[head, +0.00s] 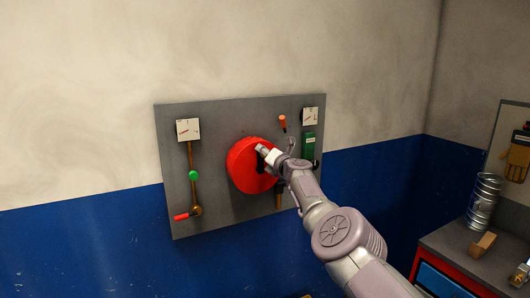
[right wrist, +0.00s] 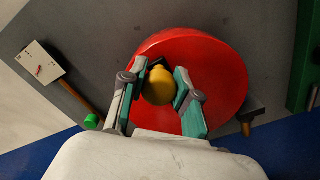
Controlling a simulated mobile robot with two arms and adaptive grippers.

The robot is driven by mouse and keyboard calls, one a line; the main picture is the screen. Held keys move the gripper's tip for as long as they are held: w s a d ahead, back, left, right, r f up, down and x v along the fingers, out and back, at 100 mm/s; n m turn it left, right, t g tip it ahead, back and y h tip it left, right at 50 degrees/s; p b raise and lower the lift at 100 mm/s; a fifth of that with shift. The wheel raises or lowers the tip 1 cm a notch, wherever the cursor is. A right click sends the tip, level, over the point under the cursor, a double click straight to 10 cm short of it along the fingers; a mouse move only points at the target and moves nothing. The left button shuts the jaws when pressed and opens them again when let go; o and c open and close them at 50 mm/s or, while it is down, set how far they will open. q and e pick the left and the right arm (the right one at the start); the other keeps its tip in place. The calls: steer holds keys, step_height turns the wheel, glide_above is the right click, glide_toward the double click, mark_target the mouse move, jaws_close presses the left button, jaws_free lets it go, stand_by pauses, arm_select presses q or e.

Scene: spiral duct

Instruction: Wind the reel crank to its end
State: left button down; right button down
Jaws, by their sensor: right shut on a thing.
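The red reel (head: 246,168) is a round disc mounted on the grey wall panel; it also fills the middle of the right wrist view (right wrist: 215,65). The crank knob (right wrist: 159,87) is yellow and rounded and stands out from the disc's face. My right gripper (head: 263,151) reaches in from the lower right to the upper right part of the disc. In the right wrist view its two teal-padded fingers (right wrist: 160,92) stand on either side of the yellow knob, shut on it. In the head view the knob is hidden by the gripper. My left gripper is not in view.
The grey panel (head: 225,117) also carries two white dials, a red-handled lever (head: 182,216), a green knob (head: 193,175), an orange handle (head: 283,122) and a green box (head: 309,145). A bench (head: 452,241) with a metal can (head: 484,200) stands at right.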

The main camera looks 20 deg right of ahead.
steer(key=shift+d+f, duration=0.1)
steer(key=c, duration=0.8)
jaws_free()
steer(key=shift+d, duration=0.1)
